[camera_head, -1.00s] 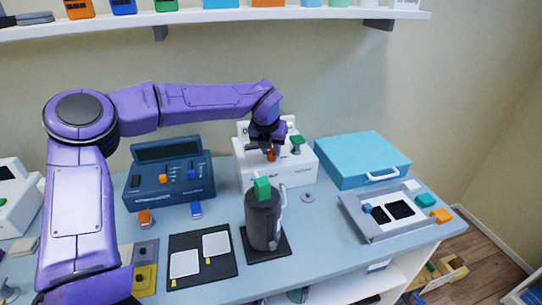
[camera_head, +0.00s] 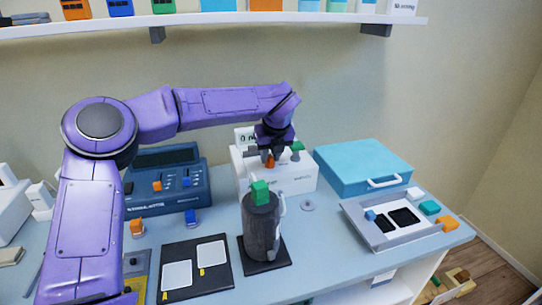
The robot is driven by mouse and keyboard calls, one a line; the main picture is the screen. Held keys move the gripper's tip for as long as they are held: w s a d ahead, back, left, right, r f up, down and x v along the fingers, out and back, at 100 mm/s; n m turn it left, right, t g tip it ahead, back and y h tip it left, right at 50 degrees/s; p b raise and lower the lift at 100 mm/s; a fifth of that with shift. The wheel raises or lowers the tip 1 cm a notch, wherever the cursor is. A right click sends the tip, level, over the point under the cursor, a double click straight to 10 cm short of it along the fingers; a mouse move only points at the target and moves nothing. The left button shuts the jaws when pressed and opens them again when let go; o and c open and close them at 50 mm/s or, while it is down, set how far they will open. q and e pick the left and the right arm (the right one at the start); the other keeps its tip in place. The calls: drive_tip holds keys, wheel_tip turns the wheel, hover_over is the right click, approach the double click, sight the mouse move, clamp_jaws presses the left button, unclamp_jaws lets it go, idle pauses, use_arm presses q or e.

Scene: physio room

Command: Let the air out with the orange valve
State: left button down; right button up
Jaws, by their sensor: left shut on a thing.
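The orange valve (camera_head: 270,161) sits on the top front of a white boxy device (camera_head: 291,181) at the back middle of the bench. A small display reading about 0 shows on that device, partly behind my arm. My left gripper (camera_head: 269,156) points down over the device and is shut on the orange valve, whose upper part its fingers hide. A green knob (camera_head: 296,147) stands on the same device, just right of the gripper. My right gripper is not in view.
A dark grey cylinder with a green top (camera_head: 262,225) stands in front of the device. A blue control unit (camera_head: 166,182) is on the left, a teal case (camera_head: 363,166) on the right. A grey tray (camera_head: 375,241) with pads lies at the front right.

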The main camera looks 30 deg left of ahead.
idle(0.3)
use_arm(q)
drive_tip(key=c, duration=1.2)
unclamp_jaws()
drive_tip(key=v, duration=1)
drive_tip(key=shift+r+b, duration=0.25)
drive_tip(key=shift+b, duration=0.2)
